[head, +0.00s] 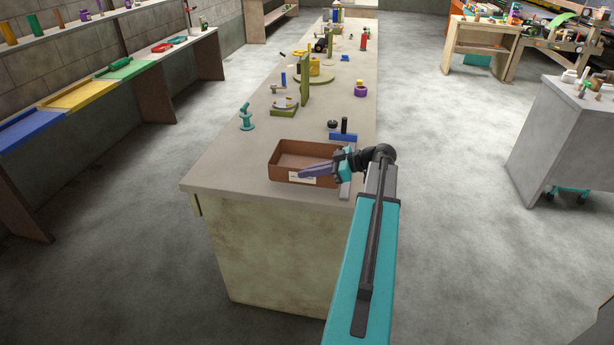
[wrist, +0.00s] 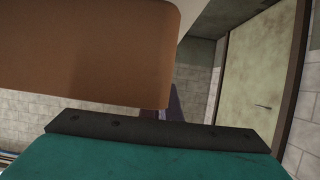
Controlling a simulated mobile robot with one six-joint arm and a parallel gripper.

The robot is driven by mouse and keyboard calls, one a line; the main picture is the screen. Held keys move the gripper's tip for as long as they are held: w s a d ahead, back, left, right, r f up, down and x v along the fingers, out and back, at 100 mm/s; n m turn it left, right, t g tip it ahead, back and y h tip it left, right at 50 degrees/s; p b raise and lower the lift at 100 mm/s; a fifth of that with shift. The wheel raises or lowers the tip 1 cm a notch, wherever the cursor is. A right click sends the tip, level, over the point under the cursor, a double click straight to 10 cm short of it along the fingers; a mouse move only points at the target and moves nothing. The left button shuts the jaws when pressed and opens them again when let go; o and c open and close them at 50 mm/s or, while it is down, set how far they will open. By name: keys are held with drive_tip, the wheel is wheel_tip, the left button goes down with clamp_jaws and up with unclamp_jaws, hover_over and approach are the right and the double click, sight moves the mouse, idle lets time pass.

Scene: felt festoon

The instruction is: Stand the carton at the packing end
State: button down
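The carton (head: 280,173) is a brown open-topped box with a white label on its near wall. It stands upright at the near end of the long workbench (head: 227,178) and looks empty. In the wrist view its brown wall (wrist: 80,55) fills the upper left, very close. My gripper (head: 304,173) has purple fingers that reach leftward across the carton's near side, just above the label. Only a narrow part of a purple finger (wrist: 177,103) shows in the wrist view. Whether the fingers touch the carton or are parted, I cannot tell.
A teal stand (head: 246,118) is behind the carton to the left. A blue block (head: 343,136) with dark parts is behind it to the right. Fixtures stand farther along the bench. The near left corner of the benchtop is clear. A grey strip (head: 345,190) lies right of the carton.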

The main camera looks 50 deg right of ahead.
sight(293, 183)
drive_tip(key=shift+w+a, duration=0.25)
drive_tip(key=shift+w, duration=0.3)
drive_tip(key=shift+f, duration=0.15)
drive_tip(key=shift+f+p, duration=0.85)
drive_tip(key=shift+f, duration=0.8)
drive_tip(key=shift+f, duration=0.15)
drive_tip(key=c, duration=2)
unclamp_jaws()
drive_tip(key=shift+r, duration=0.2)
